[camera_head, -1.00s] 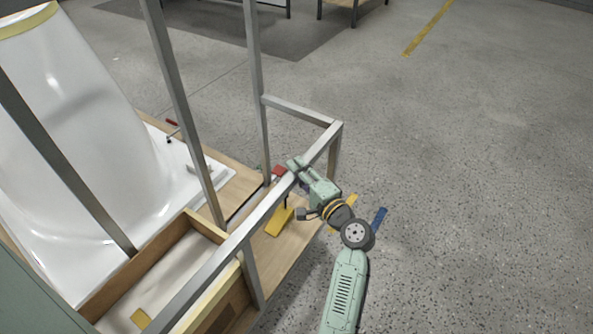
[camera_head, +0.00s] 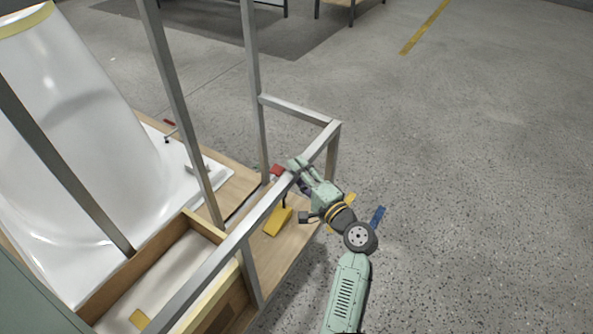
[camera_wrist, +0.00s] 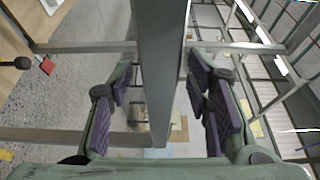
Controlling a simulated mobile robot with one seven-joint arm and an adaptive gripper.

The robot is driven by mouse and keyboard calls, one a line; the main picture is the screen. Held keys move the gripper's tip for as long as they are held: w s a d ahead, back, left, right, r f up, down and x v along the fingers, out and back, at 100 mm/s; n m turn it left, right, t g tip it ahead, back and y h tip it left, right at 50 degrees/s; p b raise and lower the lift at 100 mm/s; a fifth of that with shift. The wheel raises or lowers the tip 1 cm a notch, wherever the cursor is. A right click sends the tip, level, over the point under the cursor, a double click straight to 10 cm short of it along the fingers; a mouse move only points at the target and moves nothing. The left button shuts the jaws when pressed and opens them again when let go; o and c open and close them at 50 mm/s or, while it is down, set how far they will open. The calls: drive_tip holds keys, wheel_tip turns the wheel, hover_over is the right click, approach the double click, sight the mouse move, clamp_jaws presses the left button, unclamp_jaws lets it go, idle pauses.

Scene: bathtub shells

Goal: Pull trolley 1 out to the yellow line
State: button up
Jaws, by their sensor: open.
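A trolley with a grey metal frame (camera_head: 207,270) and a wooden deck fills the left of the head view. I see no number on it. My gripper (camera_head: 292,174) is at the frame's top rail near its right corner. In the wrist view the rail (camera_wrist: 162,60) runs between the spread fingers of my gripper (camera_wrist: 165,98), with gaps between it and the purple pads. The gripper is open and around the rail, not clamped. A yellow line (camera_head: 425,27) lies on the floor at the upper right, apart from the trolley.
A white tub shell (camera_head: 90,130) stands behind the frame's posts. A wooden box (camera_head: 185,265) and a yellow block (camera_head: 278,220) are on the trolley. The grey floor (camera_head: 480,180) to the right is clear. Table legs (camera_head: 352,12) show at the top.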

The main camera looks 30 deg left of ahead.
drive_tip(key=v, duration=1)
drive_tip(key=shift+s+d, duration=0.15)
drive_tip(key=shift+d, duration=0.1)
